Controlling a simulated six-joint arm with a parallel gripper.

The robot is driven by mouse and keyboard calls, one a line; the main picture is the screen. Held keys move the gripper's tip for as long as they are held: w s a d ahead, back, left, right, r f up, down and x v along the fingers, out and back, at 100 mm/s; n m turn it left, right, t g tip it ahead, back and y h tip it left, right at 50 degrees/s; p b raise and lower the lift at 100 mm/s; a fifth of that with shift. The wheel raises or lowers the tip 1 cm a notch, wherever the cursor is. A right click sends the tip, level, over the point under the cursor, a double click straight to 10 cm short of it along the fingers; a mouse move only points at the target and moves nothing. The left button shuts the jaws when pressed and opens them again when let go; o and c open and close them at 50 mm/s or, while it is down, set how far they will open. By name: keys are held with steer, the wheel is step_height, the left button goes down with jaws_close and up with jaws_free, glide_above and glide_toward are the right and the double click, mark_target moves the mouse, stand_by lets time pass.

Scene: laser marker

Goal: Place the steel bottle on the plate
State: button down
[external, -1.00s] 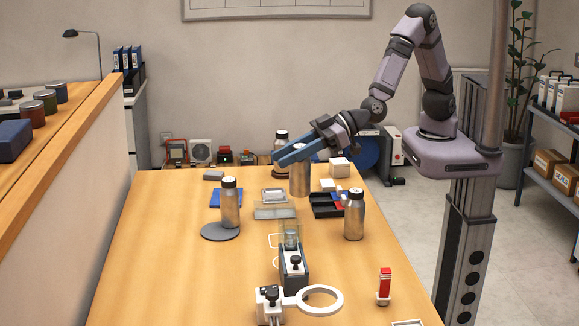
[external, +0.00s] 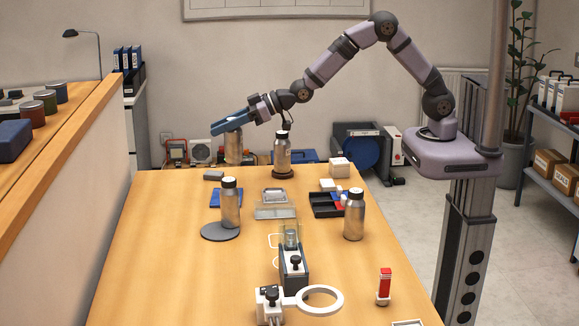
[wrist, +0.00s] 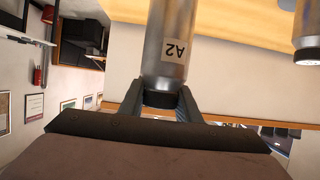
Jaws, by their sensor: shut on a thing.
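My gripper (external: 230,124) is shut on a steel bottle (external: 233,148), held in the air near the far left of the table. In the wrist view the bottle (wrist: 168,45) shows an "A2" label, with its dark cap end between the fingers (wrist: 172,98). A flat grey round plate (external: 208,233) lies on the table's left side. Another steel bottle (external: 230,205) with a dark cap appears to stand on it. A third bottle (external: 354,217) stands to the right, and another (external: 282,150) stands at the back on a dark round base (external: 283,173).
A clear-sided fixture (external: 292,255) and a white ring holder (external: 318,300) stand in the front middle. A black tray (external: 326,205), white box (external: 339,167) and blue pad (external: 222,197) lie farther back. The front left tabletop is clear.

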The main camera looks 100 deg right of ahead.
steer(key=w+a+r+n+y, duration=0.1)
steer(key=w+a+n+y, duration=0.1)
steer(key=a, duration=0.4)
steer(key=shift+w+a+r+n+y, duration=0.25)
steer(key=shift+w+r+n+y, duration=0.15)
steer(key=shift+y, duration=0.3)
steer(key=shift+d+h, duration=0.1)
steer(key=shift+h, duration=0.2)
step_height(320, 180, down, 10)
steer(key=p, duration=0.1)
stand_by(0.7)
steer(key=shift+f, duration=0.15)
